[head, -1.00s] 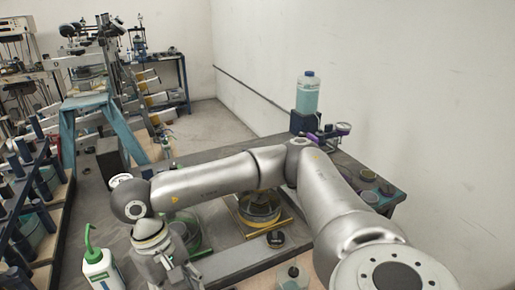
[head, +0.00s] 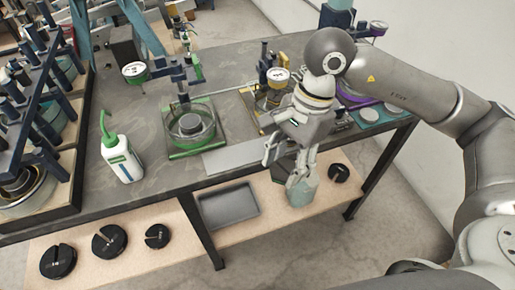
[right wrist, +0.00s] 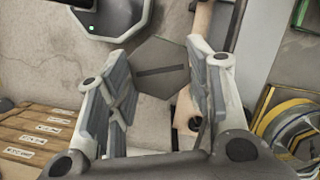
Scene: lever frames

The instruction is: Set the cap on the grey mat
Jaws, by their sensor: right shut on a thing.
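The cap (right wrist: 160,68) appears in the right wrist view as a dull grey-brown hexagon with a dark slot, filling the gap between the fingertips. My right gripper (right wrist: 158,90) is shut on it. The grey mat (head: 240,156) is a flat light-grey rectangle at the front edge, left of the gripper. My left gripper is not in view.
A green dish stand (head: 190,128) stands behind the mat, and a gold one (head: 270,97) beside my gripper. A white bottle (head: 122,158) stands at left. Below are a teal hexagonal thing (head: 302,194), a grey tray (head: 228,206) and several black slotted discs (head: 110,241).

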